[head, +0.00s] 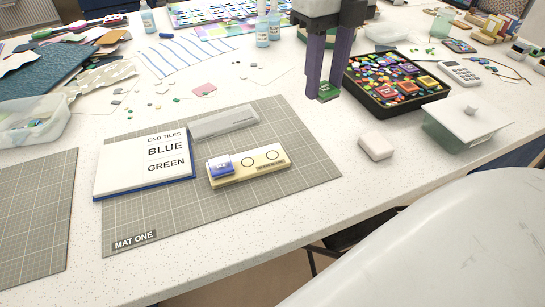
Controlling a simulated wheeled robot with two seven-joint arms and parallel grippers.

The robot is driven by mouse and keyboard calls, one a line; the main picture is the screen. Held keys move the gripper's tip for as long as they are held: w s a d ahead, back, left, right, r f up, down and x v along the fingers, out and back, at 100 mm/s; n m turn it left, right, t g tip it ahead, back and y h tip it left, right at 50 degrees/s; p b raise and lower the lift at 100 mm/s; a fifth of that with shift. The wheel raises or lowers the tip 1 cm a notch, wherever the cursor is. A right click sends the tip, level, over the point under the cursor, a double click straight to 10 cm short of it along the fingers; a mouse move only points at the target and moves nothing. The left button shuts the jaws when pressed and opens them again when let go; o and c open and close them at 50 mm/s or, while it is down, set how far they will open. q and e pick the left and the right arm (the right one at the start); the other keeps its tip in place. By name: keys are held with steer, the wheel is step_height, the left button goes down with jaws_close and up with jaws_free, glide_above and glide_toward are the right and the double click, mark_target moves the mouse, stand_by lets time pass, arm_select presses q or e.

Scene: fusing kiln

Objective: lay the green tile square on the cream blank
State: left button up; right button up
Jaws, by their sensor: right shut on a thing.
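The cream blank (232,178) lies on the grey cutting mat (290,183) labelled MAT ONE. A blue tile (221,164) sits on its left end, and two drawn circles mark the middle and right part. My right gripper (323,94) comes down from the top, with dark purple fingers shut on the green tile (328,90). The tile is beyond and to the right of the blank, beside the black tray; its exact height over the table is hard to tell. My left gripper is not in view.
A white card (130,163) reading END TILES, BLUE, GREEN lies left of the blank. A grey bar (223,122) lies behind it. The black tray (395,112) of coloured pieces, a white block (376,146) and a lidded container (466,126) stand right. The mat's right part is clear.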

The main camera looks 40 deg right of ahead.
steer(key=w+a+f+m, duration=0.2)
steer(key=a, duration=0.8)
glide_above(272, 155)
step_height(272, 155, down, 5)
steer(key=shift+f, duration=0.15)
step_height(272, 155, down, 4)
steer(key=shift+r, duration=0.1)
steer(key=shift+f, duration=0.2)
steer(key=shift+f, duration=0.25)
steer(key=o, duration=1.1)
steer(key=shift+r, duration=0.1)
steer(key=shift+c, duration=0.2)
